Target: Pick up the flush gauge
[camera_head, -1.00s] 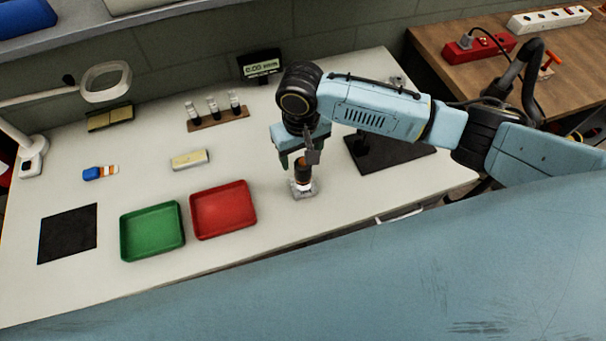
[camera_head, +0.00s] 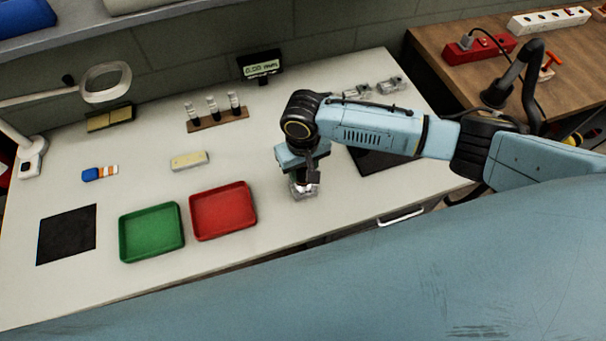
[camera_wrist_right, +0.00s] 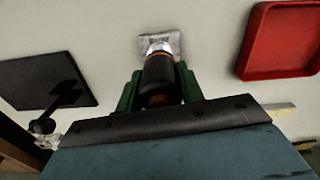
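The flush gauge (camera_wrist_right: 160,75) is a dark upright cylinder with an orange band and a pale metal lower end. In the wrist view it stands on a small grey metal block (camera_wrist_right: 148,42). My right gripper (camera_wrist_right: 160,88) has come down over it, with green fingers on either side of the cylinder. The fingers look open, with little room beside the gauge. In the head view my right gripper (camera_head: 304,180) hides most of the gauge, and the block (camera_head: 302,190) shows just below it. My left gripper is not in view.
A red tray (camera_head: 223,212) and a green tray (camera_head: 152,232) lie left of the gripper. A dark plate (camera_head: 385,160) lies under my right arm. A vial rack (camera_head: 218,119) and a small display (camera_head: 261,67) stand behind. The tabletop around the block is clear.

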